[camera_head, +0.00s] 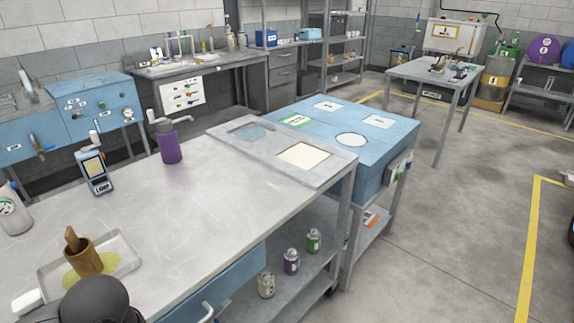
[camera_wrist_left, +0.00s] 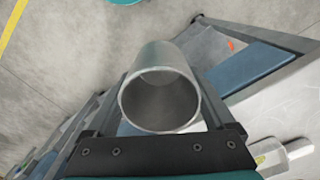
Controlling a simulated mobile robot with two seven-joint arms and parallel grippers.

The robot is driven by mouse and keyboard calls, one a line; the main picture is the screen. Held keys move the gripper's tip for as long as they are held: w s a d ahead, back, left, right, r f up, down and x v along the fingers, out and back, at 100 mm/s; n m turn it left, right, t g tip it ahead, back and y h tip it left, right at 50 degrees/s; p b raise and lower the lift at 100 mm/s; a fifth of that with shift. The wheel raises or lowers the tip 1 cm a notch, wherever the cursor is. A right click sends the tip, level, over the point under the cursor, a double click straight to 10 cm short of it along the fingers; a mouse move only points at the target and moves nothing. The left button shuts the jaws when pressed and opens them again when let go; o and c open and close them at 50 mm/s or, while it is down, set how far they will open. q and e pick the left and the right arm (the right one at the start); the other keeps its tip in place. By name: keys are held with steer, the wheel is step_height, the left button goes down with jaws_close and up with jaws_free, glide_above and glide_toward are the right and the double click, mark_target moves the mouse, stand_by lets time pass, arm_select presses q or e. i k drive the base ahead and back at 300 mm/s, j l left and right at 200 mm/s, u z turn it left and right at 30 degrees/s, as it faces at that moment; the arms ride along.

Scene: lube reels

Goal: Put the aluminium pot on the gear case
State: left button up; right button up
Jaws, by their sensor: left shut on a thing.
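The aluminium pot (camera_wrist_left: 160,92) is a plain grey metal cylinder in the left wrist view, its open mouth facing the camera and its inside looking empty. My left gripper (camera_wrist_left: 158,100) is shut on it, with a finger on each side. The pot is not visible in the head view, where only a dark rounded part of my arm shows at the bottom left. I cannot tell for sure which thing is the gear case, as the labels are too small to read. My right gripper is not in view.
A grey table (camera_head: 430,76) stands farther back. Floor at right is open.

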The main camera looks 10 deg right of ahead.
mark_target(373, 132)
steer(key=i+l+z, duration=0.4)
steer(key=i+l, duration=0.4)
steer(key=l, duration=0.25)
steer(key=i+l+z, duration=0.4)
steer(key=i+l, duration=0.4)
steer(key=i, duration=0.1)
